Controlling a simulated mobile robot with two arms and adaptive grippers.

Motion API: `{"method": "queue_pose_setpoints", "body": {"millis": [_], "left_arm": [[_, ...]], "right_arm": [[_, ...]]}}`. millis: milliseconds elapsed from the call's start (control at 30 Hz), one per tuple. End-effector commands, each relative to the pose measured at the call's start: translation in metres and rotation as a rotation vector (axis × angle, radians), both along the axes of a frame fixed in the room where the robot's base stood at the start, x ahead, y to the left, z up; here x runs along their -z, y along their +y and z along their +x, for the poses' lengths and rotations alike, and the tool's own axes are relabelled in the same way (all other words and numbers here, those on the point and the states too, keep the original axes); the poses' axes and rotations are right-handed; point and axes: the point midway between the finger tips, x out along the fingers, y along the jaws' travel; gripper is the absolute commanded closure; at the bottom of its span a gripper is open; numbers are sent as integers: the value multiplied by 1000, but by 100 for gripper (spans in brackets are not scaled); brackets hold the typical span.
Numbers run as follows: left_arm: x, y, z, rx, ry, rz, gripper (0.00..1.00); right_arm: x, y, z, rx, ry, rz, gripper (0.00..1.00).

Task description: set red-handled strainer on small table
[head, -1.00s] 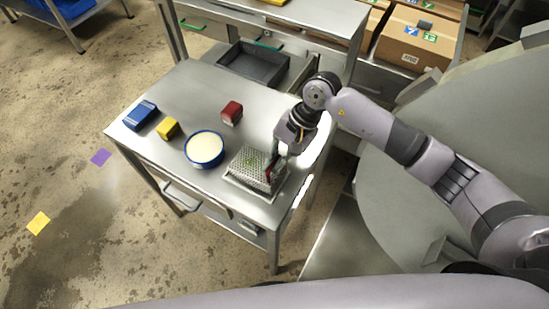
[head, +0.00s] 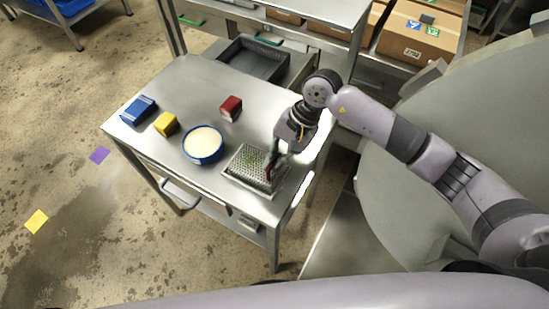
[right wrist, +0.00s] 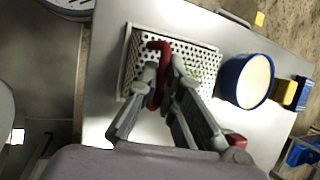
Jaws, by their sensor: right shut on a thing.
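The strainer (head: 246,163) is a perforated metal basket with a red handle (head: 273,166). It is at the right front of the small steel table (head: 190,85), and looks to be resting on the top. My right gripper (head: 274,158) is shut on the red handle at the strainer's right side. In the right wrist view, the fingers (right wrist: 158,92) close around the red handle (right wrist: 158,58), with the perforated basket (right wrist: 202,62) behind them. Some green bits show inside the basket. My left gripper is not in view.
A blue bowl with cream-coloured contents (head: 203,144) stands just left of the strainer. A red block (head: 231,107), a yellow block (head: 166,124) and a blue box (head: 139,110) stand farther off. The table's back middle is clear. A dark tray (head: 254,62) lies behind the table.

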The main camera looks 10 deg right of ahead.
Motion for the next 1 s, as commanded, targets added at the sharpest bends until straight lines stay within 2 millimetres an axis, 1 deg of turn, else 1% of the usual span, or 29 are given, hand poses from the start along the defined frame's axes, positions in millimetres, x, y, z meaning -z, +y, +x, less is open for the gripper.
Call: {"method": "queue_pose_setpoints", "body": {"millis": [100, 133, 467, 667, 800, 867, 1000], "left_arm": [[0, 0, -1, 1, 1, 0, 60], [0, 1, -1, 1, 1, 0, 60], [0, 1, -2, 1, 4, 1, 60], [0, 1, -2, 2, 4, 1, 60], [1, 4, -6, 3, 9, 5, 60], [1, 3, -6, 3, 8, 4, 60], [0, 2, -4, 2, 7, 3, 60]], "right_arm": [[0, 0, 0, 0, 0, 0, 100], [0, 0, 0, 0, 0, 0, 93], [0, 0, 0, 0, 0, 0, 71], [0, 0, 0, 0, 0, 0, 70], [-1, -1, 0, 1, 0, -2, 70], [-6, -4, 2, 1, -2, -2, 70], [-25, -14, 6, 2, -4, -2, 70]]}}
